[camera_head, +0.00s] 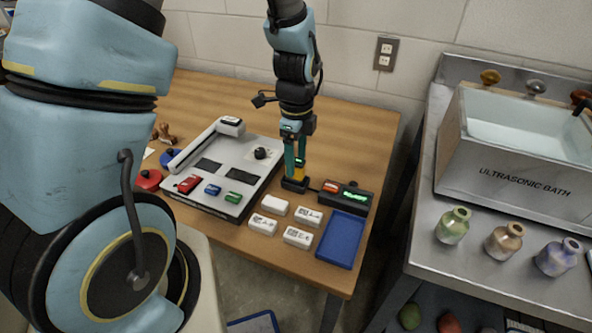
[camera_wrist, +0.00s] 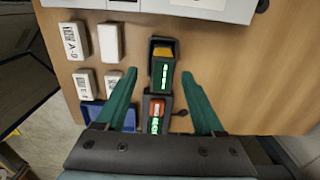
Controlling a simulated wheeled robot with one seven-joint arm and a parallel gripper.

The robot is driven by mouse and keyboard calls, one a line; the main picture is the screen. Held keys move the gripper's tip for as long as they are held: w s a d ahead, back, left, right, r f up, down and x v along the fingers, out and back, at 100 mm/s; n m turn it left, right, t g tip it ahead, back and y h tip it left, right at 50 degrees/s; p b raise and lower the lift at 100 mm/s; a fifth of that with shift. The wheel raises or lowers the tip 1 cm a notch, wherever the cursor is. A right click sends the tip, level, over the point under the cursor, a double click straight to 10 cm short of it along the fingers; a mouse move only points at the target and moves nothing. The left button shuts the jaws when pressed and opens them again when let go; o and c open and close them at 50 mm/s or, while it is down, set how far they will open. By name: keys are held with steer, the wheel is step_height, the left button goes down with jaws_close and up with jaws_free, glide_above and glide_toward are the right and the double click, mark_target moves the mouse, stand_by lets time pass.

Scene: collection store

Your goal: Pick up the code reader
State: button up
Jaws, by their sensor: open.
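What looks like the code reader (camera_head: 299,173) is a small upright device with a yellow part and a green display, in a black base (camera_head: 295,186) on the wooden table. In the wrist view the reader (camera_wrist: 161,72) shows its orange-yellow end and green digits. My gripper (camera_head: 296,164) is open, pointing down over it. In the wrist view, the two teal fingers of my gripper (camera_wrist: 159,75) are on either side of the reader, with gaps visible. Whether the fingers are level with it in height is hard to tell.
A black box with a red part and green display (camera_head: 356,197) stands just right of the reader. Several white labelled blocks (camera_head: 309,217) and a blue tray (camera_head: 341,240) lie in front. A grey board (camera_head: 226,170) with coloured blocks lies left. The table behind is clear.

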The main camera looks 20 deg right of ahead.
steer(key=shift+w+f+p, duration=0.2)
steer(key=shift+f+p, duration=0.15)
steer(key=shift+f, duration=1.35)
steer(key=shift+c, duration=0.2)
jaws_close()
